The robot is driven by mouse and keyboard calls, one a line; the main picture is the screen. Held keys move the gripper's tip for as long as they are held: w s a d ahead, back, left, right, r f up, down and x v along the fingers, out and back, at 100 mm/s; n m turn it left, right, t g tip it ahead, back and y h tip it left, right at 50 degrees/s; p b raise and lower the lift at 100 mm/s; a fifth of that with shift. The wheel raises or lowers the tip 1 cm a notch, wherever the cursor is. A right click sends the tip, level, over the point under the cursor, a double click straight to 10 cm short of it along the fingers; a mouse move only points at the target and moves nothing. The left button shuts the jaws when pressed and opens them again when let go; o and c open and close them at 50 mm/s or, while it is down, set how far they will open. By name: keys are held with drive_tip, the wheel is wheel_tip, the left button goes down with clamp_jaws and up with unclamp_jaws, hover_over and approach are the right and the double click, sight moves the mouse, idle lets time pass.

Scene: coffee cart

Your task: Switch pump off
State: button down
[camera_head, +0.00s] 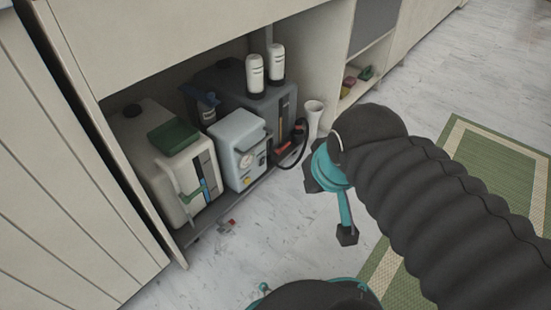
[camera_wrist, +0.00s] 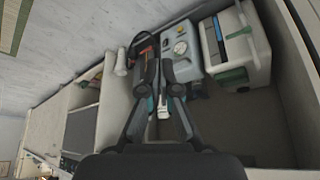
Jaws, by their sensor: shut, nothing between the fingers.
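The pump appears to be the small pale blue-grey box (camera_head: 238,142) with a round gauge and a yellow part on its front. It stands in the low open cabinet between two larger containers. It also shows in the wrist view (camera_wrist: 186,42), with the gauge facing up in the picture. I cannot make out the switch or its position. My gripper (camera_head: 330,207) is in front of the cabinet, to the right of the pump and apart from it. In the wrist view my gripper (camera_wrist: 158,76) is shut and empty, and its fingers cover part of the scene beside the pump.
A dark grey tank (camera_head: 225,78) with two white bottles (camera_head: 265,70) stands behind. A red-and-black handle (camera_head: 290,143) with a hose is right of the pump. The floor in front (camera_head: 260,235) is mostly clear.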

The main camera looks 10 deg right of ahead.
drive_tip(key=shift+a, duration=0.1)
drive_tip(key=w+a+f+m+y+p, duration=0.1)
drive_tip(key=w+f+m+y, duration=0.2)
drive_tip(key=w+m, duration=0.3)
drive_tip(key=w+a+f+m+g+y, duration=0.1)
drive_tip(key=w+a+f+m+y, duration=0.2)
drive_tip(key=w, duration=0.4)
drive_tip(key=w+f+m+y+p, duration=0.1)
drive_tip(key=w+f+m+y, duration=0.1)
drive_tip(key=w+f+m, duration=0.4)
drive_tip(key=w+d+f+m+t+h+p, duration=0.1)
drive_tip(key=w+d+f+m, duration=0.4)
drive_tip(key=f, duration=0.4)
drive_tip(key=w+d+f+m+t+h, duration=0.1)
drive_tip(key=w+d+f+m+t, duration=0.1)
drive_tip(key=w+d+f+m, duration=0.4)
wheel_tip(320, 180, down, 3)
drive_tip(key=w+m, duration=0.1)
drive_tip(key=m, duration=0.1)
drive_tip(key=shift+d+f+m+t+p, duration=0.15)
drive_tip(key=shift+d+m+t+p, duration=0.15)
drive_tip(key=shift+m+p, duration=0.1)
drive_tip(key=shift+w+a+f, duration=0.1)
drive_tip(key=shift+w+a, duration=0.05)
